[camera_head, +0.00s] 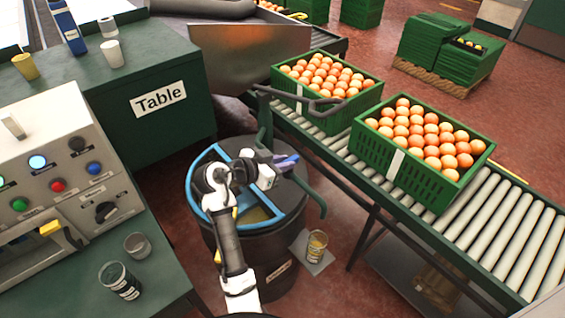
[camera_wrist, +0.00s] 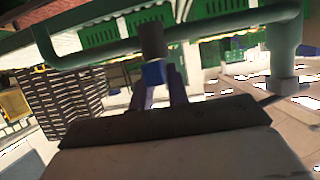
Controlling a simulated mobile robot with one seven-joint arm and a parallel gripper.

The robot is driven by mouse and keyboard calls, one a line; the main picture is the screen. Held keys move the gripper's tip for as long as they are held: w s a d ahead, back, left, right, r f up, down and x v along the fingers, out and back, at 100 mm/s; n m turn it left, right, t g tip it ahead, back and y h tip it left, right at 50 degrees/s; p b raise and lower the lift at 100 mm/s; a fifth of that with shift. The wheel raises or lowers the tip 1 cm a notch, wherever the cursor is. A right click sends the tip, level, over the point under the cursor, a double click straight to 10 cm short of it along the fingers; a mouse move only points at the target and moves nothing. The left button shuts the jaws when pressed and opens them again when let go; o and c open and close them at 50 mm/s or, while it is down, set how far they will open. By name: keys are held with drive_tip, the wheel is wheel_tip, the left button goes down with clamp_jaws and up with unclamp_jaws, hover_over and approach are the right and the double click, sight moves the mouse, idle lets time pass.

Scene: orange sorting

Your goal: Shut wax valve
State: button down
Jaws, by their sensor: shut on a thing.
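My gripper (camera_head: 288,162) is over the right side of a dark drum (camera_head: 262,262) with a blue rim. In the wrist view, its two purple-blue fingers (camera_wrist: 160,85) are shut on a small blue piece (camera_wrist: 154,73) with a dark grey cylinder (camera_wrist: 152,40) above it. This looks like the wax valve's handle. A dark green pipe (camera_wrist: 225,30) runs across just behind it. In the head view, a green pipe (camera_head: 318,205) bends down beside the drum. My arm and gripper hide the valve in the head view, so its setting cannot be told.
A tin (camera_head: 317,240) stands on a pad on the floor right of the drum. Green crates of oranges (camera_head: 355,140) sit on a roller conveyor (camera_head: 490,215) at right. A control panel (camera_head: 60,170) and cups are at left. The green table (camera_head: 180,60) stands behind.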

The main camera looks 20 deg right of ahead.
drive_tip(key=c, duration=1.4)
unclamp_jaws()
drive_tip(key=shift+f, duration=0.1)
drive_tip(key=shift+o, duration=0.2)
drive_tip(key=b+v, duration=0.2)
drive_tip(key=v, duration=1.2)
drive_tip(key=shift+b, duration=0.35)
